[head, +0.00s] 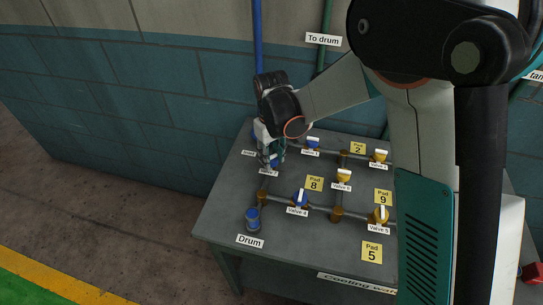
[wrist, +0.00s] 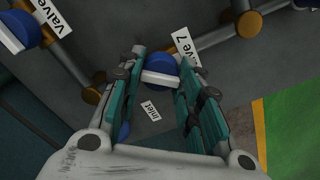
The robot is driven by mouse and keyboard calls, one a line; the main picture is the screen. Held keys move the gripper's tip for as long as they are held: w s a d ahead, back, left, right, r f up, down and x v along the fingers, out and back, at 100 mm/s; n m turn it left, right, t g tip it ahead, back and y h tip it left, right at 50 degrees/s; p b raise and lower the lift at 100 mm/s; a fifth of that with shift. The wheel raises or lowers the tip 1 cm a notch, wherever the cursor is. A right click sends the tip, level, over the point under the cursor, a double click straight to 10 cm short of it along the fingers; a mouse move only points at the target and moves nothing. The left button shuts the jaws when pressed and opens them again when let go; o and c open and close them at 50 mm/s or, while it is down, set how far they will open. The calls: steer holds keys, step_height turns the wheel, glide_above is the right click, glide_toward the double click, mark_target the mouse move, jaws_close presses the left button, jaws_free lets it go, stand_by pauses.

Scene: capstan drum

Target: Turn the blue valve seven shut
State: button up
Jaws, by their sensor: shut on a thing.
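The blue valve seven (wrist: 162,64) is a round blue cap with a white handle (wrist: 160,79), beside a label reading Valve 7 (wrist: 187,46) in the wrist view. My gripper (wrist: 161,72) has its two teal fingers on either side of the valve and is shut on the white handle, which lies crosswise between them. In the head view my gripper (head: 270,157) reaches down over the left back part of the table. There it hides most of valve seven, so the handle's angle to its pipe is hard to tell.
The grey table (head: 222,205) carries pipes and other valves: valve 4 (head: 299,197), valve 5 (head: 380,214) and a blue one (head: 313,144) close right of my gripper. A blue drum fitting (head: 253,219) stands in front.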

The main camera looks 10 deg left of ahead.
mark_target(272, 156)
steer(key=m, duration=0.5)
steer(key=shift+m+b, duration=0.3)
steer(key=shift+m, duration=2.1)
steer(key=o, duration=1.1)
step_height(272, 156, up, 12)
